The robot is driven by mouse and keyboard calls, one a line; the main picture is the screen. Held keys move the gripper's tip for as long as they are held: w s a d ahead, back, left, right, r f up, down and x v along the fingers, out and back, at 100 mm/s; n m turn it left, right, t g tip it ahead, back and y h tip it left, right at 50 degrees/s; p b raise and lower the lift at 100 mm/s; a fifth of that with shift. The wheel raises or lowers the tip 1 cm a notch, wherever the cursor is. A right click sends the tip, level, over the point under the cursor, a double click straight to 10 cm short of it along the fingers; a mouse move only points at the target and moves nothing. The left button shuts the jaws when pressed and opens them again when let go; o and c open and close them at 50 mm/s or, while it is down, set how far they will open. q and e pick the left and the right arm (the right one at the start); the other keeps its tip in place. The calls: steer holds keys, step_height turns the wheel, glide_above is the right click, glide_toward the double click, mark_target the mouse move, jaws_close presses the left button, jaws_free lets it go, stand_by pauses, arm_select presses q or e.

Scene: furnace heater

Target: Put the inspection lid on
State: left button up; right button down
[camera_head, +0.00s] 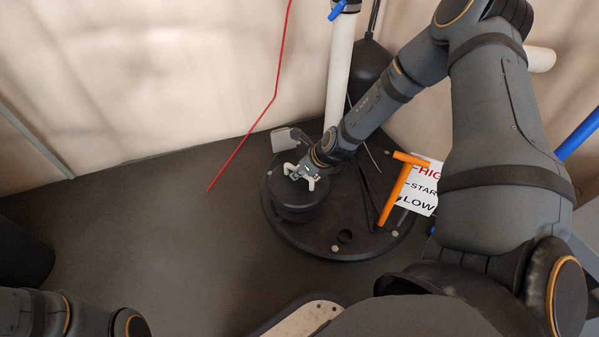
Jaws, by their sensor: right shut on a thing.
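The inspection lid, a dark round piece (298,208), is at the left part of a larger black round base (340,250) on the floor. My right gripper (301,177), with pale fingers, is shut on the top of the lid from above. I cannot tell whether the lid rests on the base or is held just over it. What lies under the lid is hidden. A small dark hole (345,236) shows in the base's front part. My left arm shows at the lower left, but its gripper is out of view.
An orange T-shaped handle (397,190) stands at the base's right, by a white sign (425,187) with red and black lettering. A white pipe (340,70) rises behind. A small grey box (290,139) sits at the back left.

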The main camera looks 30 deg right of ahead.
mark_target(303, 183)
stand_by(0.3)
step_height(303, 183, down, 6)
steer(key=b, duration=0.5)
steer(key=shift+b, duration=0.35)
steer(key=shift+r, duration=0.1)
stand_by(0.9)
steer(key=shift+f, duration=0.35)
steer(key=shift+d+f, duration=0.1)
steer(key=shift+f, duration=0.3)
steer(key=shift+f+p, duration=0.3)
steer(key=shift+f, duration=0.25)
steer(key=c, duration=1.3)
jaws_free()
